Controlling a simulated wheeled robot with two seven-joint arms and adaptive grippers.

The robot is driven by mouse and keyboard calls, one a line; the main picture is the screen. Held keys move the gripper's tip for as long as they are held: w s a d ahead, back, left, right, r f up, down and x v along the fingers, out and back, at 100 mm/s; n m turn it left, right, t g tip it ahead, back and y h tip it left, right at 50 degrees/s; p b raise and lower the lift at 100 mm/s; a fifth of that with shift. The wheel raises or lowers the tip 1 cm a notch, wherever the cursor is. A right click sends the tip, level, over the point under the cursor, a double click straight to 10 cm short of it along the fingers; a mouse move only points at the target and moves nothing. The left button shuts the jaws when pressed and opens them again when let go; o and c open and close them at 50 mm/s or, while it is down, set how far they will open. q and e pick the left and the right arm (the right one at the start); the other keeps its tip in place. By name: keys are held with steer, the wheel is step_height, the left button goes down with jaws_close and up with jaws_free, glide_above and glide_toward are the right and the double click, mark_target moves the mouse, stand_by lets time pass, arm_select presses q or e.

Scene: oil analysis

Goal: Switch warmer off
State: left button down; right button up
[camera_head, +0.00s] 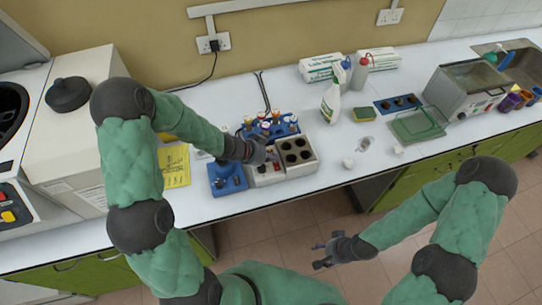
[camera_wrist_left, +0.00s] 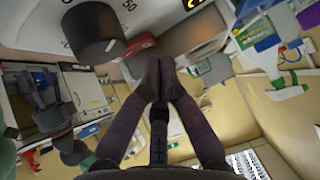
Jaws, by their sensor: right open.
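The warmer (camera_head: 308,166) is a light box with several dark round wells on top, on the white bench. Its front panel (camera_head: 266,179) faces me. In the left wrist view the panel shows a black dial knob (camera_wrist_left: 93,32), a red switch (camera_wrist_left: 141,43) and a dark display (camera_wrist_left: 203,37) with yellow characters. My left gripper (camera_head: 262,157) is at the panel; its fingertips (camera_wrist_left: 160,62) are together and empty, just beside the red switch. I cannot tell whether they touch it or its position. My right gripper (camera_head: 322,254) is open and empty, over the floor in front of the bench.
A blue rack (camera_head: 227,179) stands left of the warmer, and a rack of colored-cap vials (camera_head: 268,126) behind it. A large white machine (camera_head: 85,125) is at left.

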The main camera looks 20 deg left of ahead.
arm_select(q)
steer(key=shift+f, duration=0.3)
steer(key=shift+f+p, duration=0.15)
steer(key=shift+p, duration=0.15)
steer(key=shift+w+f, duration=0.1)
steer(key=shift+w, duration=0.05)
steer(key=shift+a+f, duration=0.1)
steer(key=shift+s+d+r, duration=0.2)
steer(key=shift+s+d, duration=0.25)
steer(key=shift+s, duration=0.2)
